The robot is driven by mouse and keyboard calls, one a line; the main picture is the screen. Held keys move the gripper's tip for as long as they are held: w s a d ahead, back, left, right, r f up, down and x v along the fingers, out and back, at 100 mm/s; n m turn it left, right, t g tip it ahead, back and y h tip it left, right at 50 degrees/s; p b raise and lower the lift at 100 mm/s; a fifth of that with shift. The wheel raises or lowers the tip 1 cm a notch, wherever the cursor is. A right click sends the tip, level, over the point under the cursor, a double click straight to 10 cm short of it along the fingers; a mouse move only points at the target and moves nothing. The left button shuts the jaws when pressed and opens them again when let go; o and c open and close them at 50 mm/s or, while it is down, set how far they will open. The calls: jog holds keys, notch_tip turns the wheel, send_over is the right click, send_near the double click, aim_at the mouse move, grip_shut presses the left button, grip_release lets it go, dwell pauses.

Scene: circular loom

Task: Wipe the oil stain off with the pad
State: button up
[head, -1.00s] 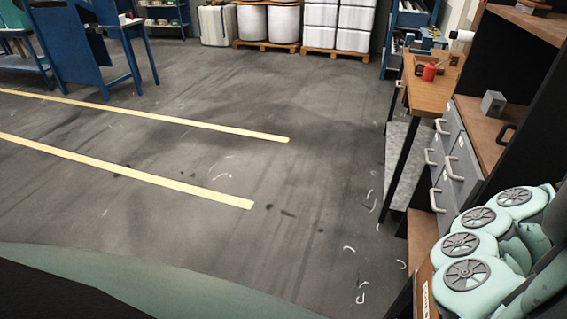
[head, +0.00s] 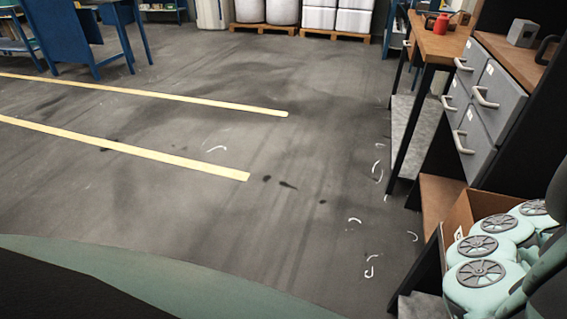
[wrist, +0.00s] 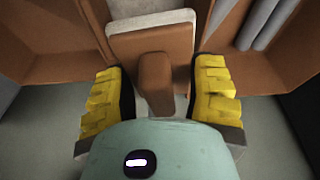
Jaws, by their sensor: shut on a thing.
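My gripper (wrist: 160,88) shows in the wrist view with a yellow ribbed finger on each side. It is shut on the brown handle of the pad (wrist: 150,18). The pad has a pale cream layer at its far end and a brown block with an upright grip between the fingers. The pad's underside is hidden. In the head view, small dark spots (head: 288,184) mark the grey floor beyond my base; I cannot tell whether these are the oil stain. The gripper and pad do not show in the head view.
In the wrist view, brown open compartments (wrist: 55,45) flank the pad, with grey cylinders at the right. In the head view, a workbench (head: 437,42) and grey drawers (head: 485,105) stand at the right. Yellow lines (head: 150,155) cross the open floor. Pallets (head: 335,35) stand at the back.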

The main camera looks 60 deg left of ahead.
jog(key=shift+m, duration=0.9)
jog(key=f+b, duration=0.5)
jog(key=f, duration=0.2)
jog(key=d+f+b, duration=0.1)
jog(key=f+b, duration=0.5)
jog(key=s+d+f+b, duration=0.1)
jog(key=f+b, duration=0.5)
jog(key=f, duration=0.1)
jog(key=shift+d+f, duration=0.25)
jog(key=shift+f, duration=0.1)
jog(key=shift+f+b, duration=0.65)
jog(key=shift+f, duration=0.15)
jog(key=shift+r, duration=0.1)
